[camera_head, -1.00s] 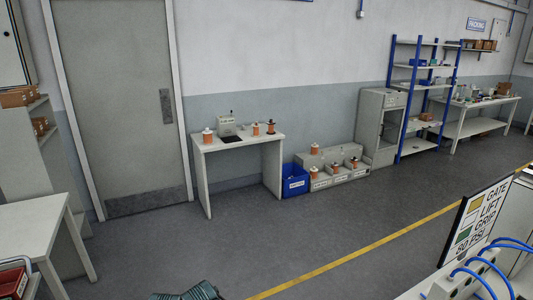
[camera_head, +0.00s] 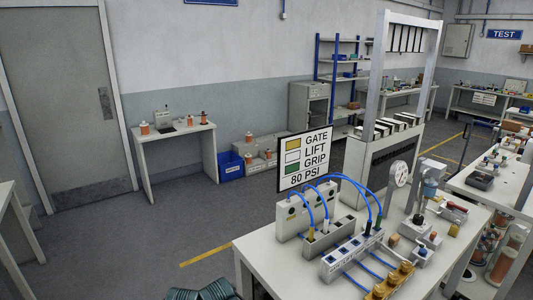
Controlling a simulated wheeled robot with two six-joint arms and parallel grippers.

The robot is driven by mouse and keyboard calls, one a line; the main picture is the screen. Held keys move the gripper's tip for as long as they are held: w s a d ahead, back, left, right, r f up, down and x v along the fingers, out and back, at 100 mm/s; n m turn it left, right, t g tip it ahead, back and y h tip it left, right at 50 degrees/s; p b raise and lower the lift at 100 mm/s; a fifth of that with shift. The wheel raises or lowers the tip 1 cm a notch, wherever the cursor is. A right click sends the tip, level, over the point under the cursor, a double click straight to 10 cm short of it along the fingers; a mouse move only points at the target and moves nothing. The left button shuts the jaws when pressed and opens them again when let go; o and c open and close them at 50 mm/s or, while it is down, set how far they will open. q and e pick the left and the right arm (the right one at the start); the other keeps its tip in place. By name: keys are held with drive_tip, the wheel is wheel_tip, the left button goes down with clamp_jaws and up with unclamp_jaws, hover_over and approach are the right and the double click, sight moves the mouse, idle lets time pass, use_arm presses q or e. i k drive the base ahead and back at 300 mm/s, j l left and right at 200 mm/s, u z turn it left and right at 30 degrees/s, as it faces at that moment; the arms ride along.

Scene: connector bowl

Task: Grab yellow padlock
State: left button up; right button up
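No yellow padlock can be made out for certain. A small yellow object (camera_head: 454,229) sits near the right edge of the white workbench (camera_head: 262,246), too small to identify. Gold-yellow round parts (camera_head: 390,281) stand at the bench's front edge. Neither of my grippers shows. A dark ribbed part, seemingly mine, shows at the bottom edge.
On the bench, a panel sign (camera_head: 306,158) stands behind grey connector blocks (camera_head: 352,254) with blue hoses. A tall grey frame (camera_head: 378,85) rises behind. Another cluttered table (camera_head: 480,187) stands at right. Open floor (camera_head: 165,225) lies at left.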

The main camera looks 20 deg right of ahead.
sight(454, 231)
drive_tip(key=k+l+z, duration=0.25)
drive_tip(key=l, duration=1.1)
drive_tip(key=l+z, duration=0.25)
drive_tip(key=l, duration=1.1)
drive_tip(key=i+l, duration=0.1)
drive_tip(key=l, duration=0.3)
drive_tip(key=i+l+z, duration=0.15)
drive_tip(key=l, duration=0.25)
drive_tip(key=i+l, duration=0.1)
drive_tip(key=l, duration=0.3)
drive_tip(key=i+l+z, duration=0.15)
drive_tip(key=l, duration=0.25)
drive_tip(key=i+l, duration=0.15)
drive_tip(key=l, duration=0.2)
drive_tip(key=i+l+z, duration=0.15)
drive_tip(key=l, duration=0.25)
drive_tip(key=i+l, duration=0.1)
drive_tip(key=l, duration=0.2)
drive_tip(key=i+l+z, duration=0.1)
drive_tip(key=l, duration=0.2)
